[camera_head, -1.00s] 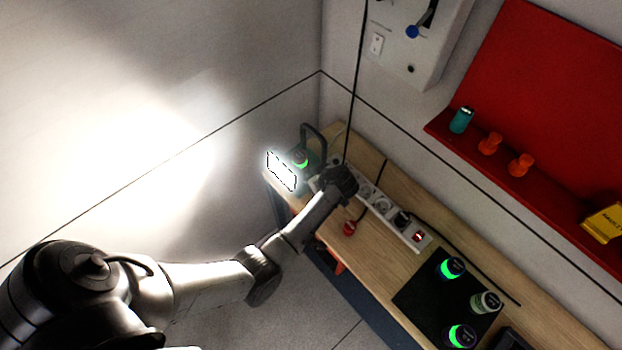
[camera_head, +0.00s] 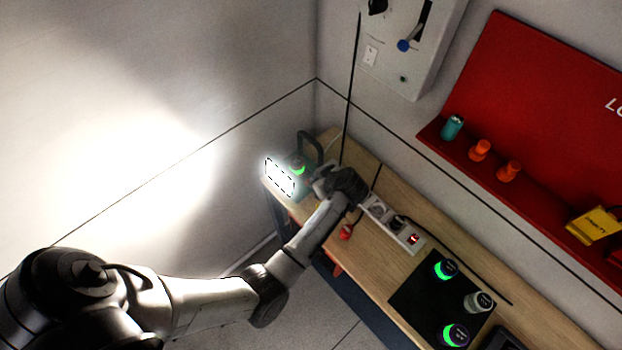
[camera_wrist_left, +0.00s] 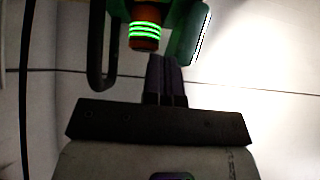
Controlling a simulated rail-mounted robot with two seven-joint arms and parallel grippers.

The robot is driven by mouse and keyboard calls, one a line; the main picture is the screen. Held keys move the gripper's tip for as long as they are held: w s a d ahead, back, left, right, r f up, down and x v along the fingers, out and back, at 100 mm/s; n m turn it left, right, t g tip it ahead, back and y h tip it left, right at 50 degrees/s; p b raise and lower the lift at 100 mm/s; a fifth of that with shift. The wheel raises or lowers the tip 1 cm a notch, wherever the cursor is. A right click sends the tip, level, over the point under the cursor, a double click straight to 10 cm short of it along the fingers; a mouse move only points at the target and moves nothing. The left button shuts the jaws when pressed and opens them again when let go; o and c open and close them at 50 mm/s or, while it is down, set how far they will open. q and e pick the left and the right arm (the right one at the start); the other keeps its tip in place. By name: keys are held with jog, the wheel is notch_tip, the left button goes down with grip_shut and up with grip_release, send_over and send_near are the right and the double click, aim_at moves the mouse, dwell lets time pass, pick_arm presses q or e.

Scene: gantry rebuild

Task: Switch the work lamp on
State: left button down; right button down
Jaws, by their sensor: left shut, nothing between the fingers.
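The work lamp is a green unit with a dark handle (camera_head: 312,145) at the far left end of the bench. Its panel (camera_head: 280,177) glows white and throws a bright patch on the left wall. A ring on top of the lamp (camera_head: 298,168) glows green. In the left wrist view, an orange-brown knob with bright green bands (camera_wrist_left: 144,36) sits on the green body. My left gripper (camera_head: 320,178) is beside the lamp. Its fingers (camera_wrist_left: 163,62) are shut and empty, just below the knob in the wrist view; I cannot tell whether they touch. My right gripper is out of view.
A white power strip (camera_head: 391,226) with a red-lit switch runs along the bench (camera_head: 400,268). A red plug (camera_head: 346,232) lies near the front edge. A black mat (camera_head: 410,298) holds green-lit cylinders. A red shelf board (camera_head: 540,120) and a grey wall box (camera_head: 410,50) are behind.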

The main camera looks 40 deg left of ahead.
pick_arm(q)
jog(key=shift+v, duration=2.3)
jog(key=shift+s+a, duration=0.1)
jog(key=shift+s, duration=0.1)
